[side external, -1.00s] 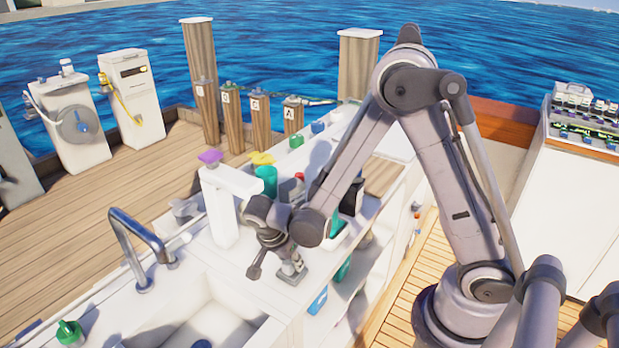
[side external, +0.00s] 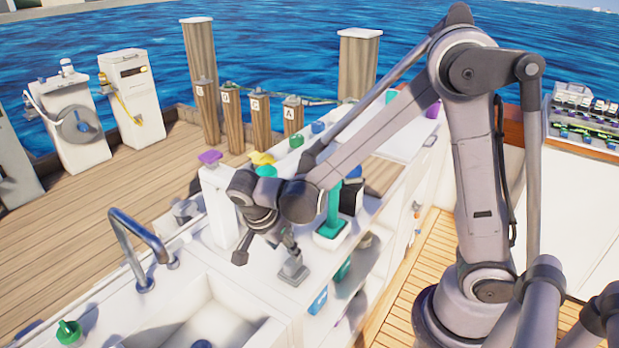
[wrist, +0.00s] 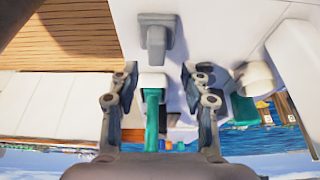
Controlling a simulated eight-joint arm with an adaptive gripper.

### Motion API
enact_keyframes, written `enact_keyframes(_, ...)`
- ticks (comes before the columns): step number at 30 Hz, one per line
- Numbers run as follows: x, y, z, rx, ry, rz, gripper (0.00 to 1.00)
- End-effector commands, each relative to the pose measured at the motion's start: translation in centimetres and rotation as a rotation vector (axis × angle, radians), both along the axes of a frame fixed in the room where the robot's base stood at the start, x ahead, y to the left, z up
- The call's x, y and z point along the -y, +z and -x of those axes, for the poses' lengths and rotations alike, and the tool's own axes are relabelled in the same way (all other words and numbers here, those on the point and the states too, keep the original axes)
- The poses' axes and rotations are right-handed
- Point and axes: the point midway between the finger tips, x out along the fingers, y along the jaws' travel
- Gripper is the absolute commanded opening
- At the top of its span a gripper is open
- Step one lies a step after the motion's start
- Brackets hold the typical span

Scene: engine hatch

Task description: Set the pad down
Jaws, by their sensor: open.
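The pad (side external: 292,273) is a small grey block with a flat base and a raised handle. It rests on the white counter beside the sink. In the wrist view the pad (wrist: 157,37) shows at the top centre, beyond my fingertips. My gripper (side external: 293,248) is just above the pad in the side view. In the wrist view my gripper (wrist: 161,82) has its two fingers spread wide, with nothing held between them. The pad appears clear of both fingers.
The sink basin (side external: 215,318) and its faucet (side external: 140,250) are left of the pad. A white post with a purple top (side external: 210,157) stands behind my gripper. A green-handled item in a white tray (side external: 332,231) is to the right. Shelves drop off at the counter's right side.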

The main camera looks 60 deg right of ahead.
Motion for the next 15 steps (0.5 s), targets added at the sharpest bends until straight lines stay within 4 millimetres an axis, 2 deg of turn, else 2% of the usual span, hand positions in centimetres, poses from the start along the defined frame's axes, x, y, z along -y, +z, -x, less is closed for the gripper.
enact_keyframes(6,-1.2,2.9,0.0,0.001,0.001,0.000,0.46)
enact_keyframes(15,-1.8,4.7,0.1,-0.002,0.018,-0.007,0.46)
